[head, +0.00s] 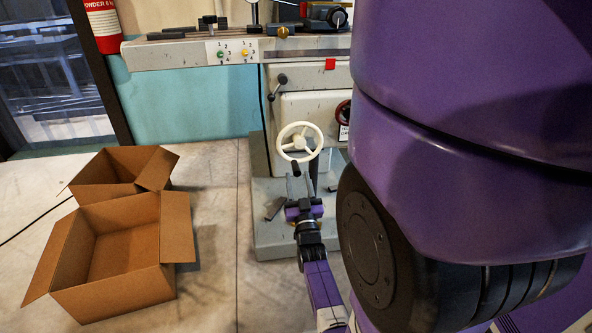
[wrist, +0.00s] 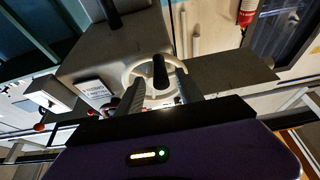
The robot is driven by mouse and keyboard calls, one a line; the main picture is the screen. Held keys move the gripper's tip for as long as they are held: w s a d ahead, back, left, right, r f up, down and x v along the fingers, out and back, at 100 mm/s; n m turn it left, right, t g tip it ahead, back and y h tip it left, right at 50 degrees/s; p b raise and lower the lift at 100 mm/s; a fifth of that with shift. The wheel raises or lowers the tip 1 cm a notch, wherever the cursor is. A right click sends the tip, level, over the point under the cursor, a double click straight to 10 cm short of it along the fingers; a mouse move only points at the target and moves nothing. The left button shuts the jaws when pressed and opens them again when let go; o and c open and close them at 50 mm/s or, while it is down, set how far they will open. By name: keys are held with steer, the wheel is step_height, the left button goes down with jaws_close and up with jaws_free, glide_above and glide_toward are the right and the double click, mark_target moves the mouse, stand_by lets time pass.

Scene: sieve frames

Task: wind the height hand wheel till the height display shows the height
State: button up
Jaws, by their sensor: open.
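The height hand wheel (head: 299,142) is a white ring with spokes on the front of a grey machine; it also shows in the wrist view (wrist: 131,74). A dark handle knob (wrist: 160,72) stands out from its rim, at the bottom of the wheel in the head view (head: 295,169). My gripper (head: 299,184) is open just below and in front of the wheel. In the wrist view the knob appears between the two fingers (wrist: 160,88); I cannot tell whether they touch it. I cannot make out a height display or any reading.
The machine's grey base (head: 275,236) stands on the floor below the wheel. A crank lever (head: 277,86) is above left of the wheel. Two open cardboard boxes (head: 110,245) (head: 100,172) stand at left. My purple arm hides the right side of the head view.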

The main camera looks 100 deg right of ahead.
mark_target(301, 147)
steer(key=shift+b+x, duration=0.35)
steer(key=shift+x, duration=1.9)
jaws_close()
